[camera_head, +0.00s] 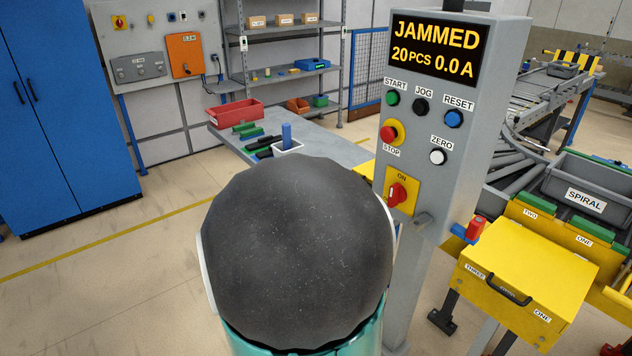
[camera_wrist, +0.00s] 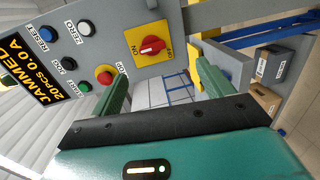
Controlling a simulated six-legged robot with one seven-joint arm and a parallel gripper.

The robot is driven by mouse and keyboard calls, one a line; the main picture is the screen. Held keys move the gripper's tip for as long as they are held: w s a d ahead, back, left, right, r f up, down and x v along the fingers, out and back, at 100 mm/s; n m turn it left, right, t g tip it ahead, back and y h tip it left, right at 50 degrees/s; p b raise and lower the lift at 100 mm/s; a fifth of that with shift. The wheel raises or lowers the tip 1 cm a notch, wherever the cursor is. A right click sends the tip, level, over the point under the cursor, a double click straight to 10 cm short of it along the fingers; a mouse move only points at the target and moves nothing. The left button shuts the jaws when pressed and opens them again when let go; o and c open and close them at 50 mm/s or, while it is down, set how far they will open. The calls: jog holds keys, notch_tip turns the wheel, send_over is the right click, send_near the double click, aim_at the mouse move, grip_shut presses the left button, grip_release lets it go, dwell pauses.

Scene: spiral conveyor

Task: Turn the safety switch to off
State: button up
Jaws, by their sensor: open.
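The safety switch is a red rotary knob (camera_head: 397,193) on a yellow plate on the front of the grey control panel (camera_head: 455,110). Its display reads JAMMED. In the wrist view the red knob (camera_wrist: 152,46) lies along the line between the ON and OFF labels, its pale mark seemingly on the ON side. My gripper (camera_wrist: 163,72) is open and empty. Its two green fingers are spread below the knob in that view, apart from it. In the head view my dark arm link hides the gripper.
A red stop button (camera_head: 389,133) and the start, jog, reset and zero buttons sit above the switch. A yellow box (camera_head: 525,275) and the conveyor stand to the right. A grey table (camera_head: 335,150) with a red bin (camera_head: 235,111) lies behind my arm. Floor at left is clear.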

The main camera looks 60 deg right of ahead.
jog(key=s+d, duration=0.2)
jog(key=d, duration=0.5)
jog(key=s+d+h, duration=0.1)
jog(key=s+d, duration=0.2)
jog(key=d, duration=0.5)
jog(key=shift+s+d+n+h, duration=0.2)
jog(key=shift+s+n+h, duration=0.1)
jog(key=shift+s, duration=0.05)
jog(key=c, duration=1)
